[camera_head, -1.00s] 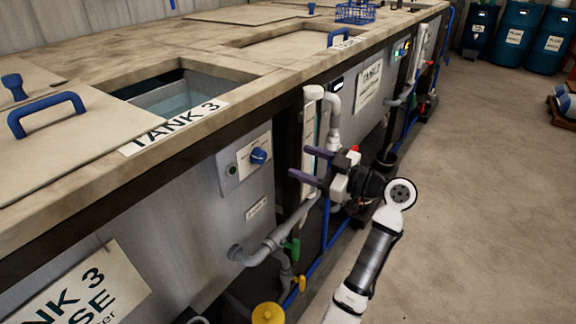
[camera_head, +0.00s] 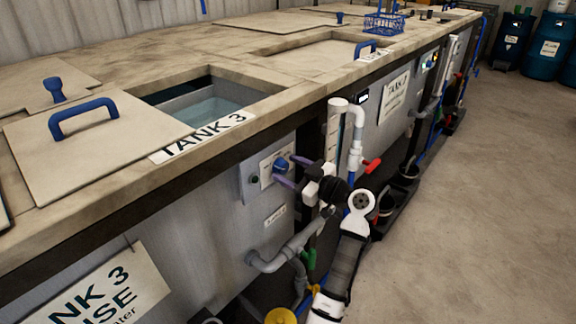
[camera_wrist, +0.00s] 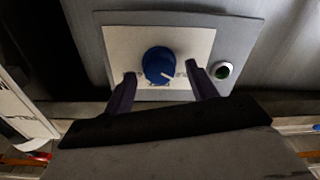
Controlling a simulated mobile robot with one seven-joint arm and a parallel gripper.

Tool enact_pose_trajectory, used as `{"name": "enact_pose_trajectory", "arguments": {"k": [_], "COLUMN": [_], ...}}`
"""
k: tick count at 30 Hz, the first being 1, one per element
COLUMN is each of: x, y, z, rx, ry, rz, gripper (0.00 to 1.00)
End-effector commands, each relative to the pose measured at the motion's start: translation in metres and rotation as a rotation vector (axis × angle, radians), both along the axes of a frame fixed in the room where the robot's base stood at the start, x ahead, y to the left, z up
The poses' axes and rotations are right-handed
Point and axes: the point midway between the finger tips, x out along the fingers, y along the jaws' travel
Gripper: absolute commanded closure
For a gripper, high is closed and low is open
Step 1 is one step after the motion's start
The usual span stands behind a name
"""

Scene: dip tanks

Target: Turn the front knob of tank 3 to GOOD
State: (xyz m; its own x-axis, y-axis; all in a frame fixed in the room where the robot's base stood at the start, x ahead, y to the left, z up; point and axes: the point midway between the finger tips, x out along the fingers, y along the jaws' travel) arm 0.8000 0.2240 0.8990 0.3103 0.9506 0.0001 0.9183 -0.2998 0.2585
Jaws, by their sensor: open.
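The blue front knob (camera_head: 281,165) of tank 3 sits on a pale plate on a grey control box (camera_head: 250,182) on the tank's front wall. In the wrist view the knob (camera_wrist: 159,66) has a white pointer line aimed to the lower right; the small lettering around it is too blurred to read. My gripper (camera_head: 288,172) is open at the knob, with its two dark purple fingers pointing at the plate. In the wrist view the fingers (camera_wrist: 160,84) stand to the left and right of the knob, with a gap on each side.
A white vertical pipe (camera_head: 355,140) with a red handle (camera_head: 371,165) stands right of my gripper. Grey pipes (camera_head: 285,253) run below. The floor (camera_head: 470,190) to the right is clear.

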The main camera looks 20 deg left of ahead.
Motion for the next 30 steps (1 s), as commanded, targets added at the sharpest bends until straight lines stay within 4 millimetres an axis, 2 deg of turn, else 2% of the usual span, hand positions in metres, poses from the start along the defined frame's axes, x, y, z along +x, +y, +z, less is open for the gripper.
{"name": "enact_pose_trajectory", "arguments": {"k": [4,12,22,30], "x": [0.0025,0.0028,0.0026,0.0027], "y": [0.0076,0.0084,0.0083,0.0081], "z": [0.0,-0.0003,-0.0001,-0.0005], "rx": [-0.001,0.0,0.0,0.009], "ry": [0.0,0.0,0.0,0.023], "rz": [0.0,0.0,0.0,0.0], "gripper": [0.43,0.43,0.86,0.87]}}
